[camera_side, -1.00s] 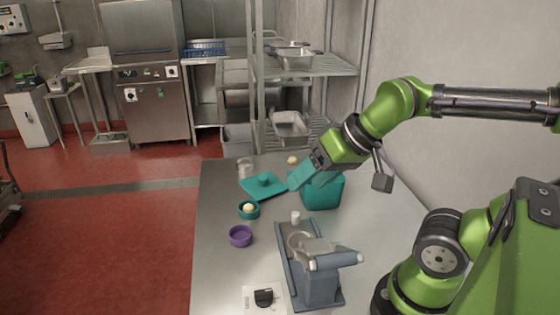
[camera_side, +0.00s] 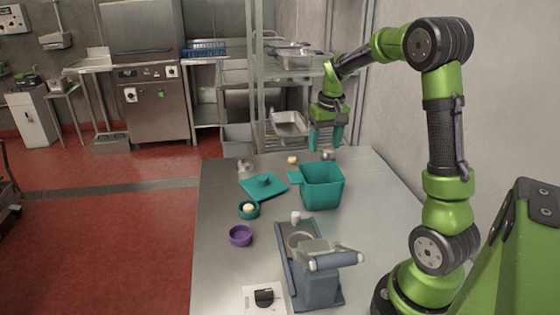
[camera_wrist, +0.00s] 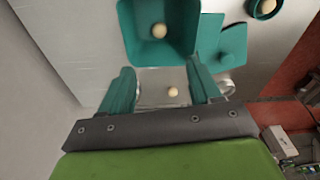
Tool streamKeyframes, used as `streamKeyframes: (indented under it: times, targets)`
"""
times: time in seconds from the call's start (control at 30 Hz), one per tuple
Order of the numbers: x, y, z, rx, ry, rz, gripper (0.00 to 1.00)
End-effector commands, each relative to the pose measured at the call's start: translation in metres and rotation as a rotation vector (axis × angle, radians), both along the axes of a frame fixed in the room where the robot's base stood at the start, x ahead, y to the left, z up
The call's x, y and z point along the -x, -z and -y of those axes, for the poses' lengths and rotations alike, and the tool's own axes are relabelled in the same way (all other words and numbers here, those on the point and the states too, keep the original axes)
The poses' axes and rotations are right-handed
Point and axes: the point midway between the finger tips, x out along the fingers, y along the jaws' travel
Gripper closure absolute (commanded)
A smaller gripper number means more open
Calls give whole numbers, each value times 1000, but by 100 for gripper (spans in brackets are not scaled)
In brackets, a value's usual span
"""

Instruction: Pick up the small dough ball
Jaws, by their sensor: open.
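A pale dough ball (camera_side: 292,160) lies near the far end of the steel table. In the wrist view a pale ball (camera_wrist: 173,91) shows between my finger tips, apart from both. My gripper (camera_side: 326,138) is open, with teal fingers pointing down above the far end of the table; its fingers also show in the wrist view (camera_wrist: 163,88). Another dough ball (camera_wrist: 159,30) lies inside the teal box (camera_side: 322,188), hidden from the side. A third ball (camera_side: 249,208) sits in a small teal bowl (camera_side: 249,215). I cannot tell their sizes apart well.
A teal lid (camera_side: 263,186) lies left of the box. A clear jar (camera_side: 245,166) stands behind it. A purple bowl (camera_side: 240,236) and a grey mixer (camera_side: 315,270) stand nearer the front. A metal shelf rack (camera_side: 300,70) rises behind the table's far end.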

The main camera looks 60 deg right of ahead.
Motion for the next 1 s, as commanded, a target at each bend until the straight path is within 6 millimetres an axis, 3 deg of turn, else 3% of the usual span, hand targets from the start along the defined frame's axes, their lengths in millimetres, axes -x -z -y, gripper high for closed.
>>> streamKeyframes:
  times: [0.07,0.17,0.6,0.87,1.0]
  targets:
    - [-3,-6,2,10,-33,0,37]
    - [-2,6,0,5,-47,-7,37]
    - [-10,94,6,3,-45,-6,37]
    - [-13,114,7,5,-46,-4,37]
    - [-13,134,9,3,-46,-7,37]
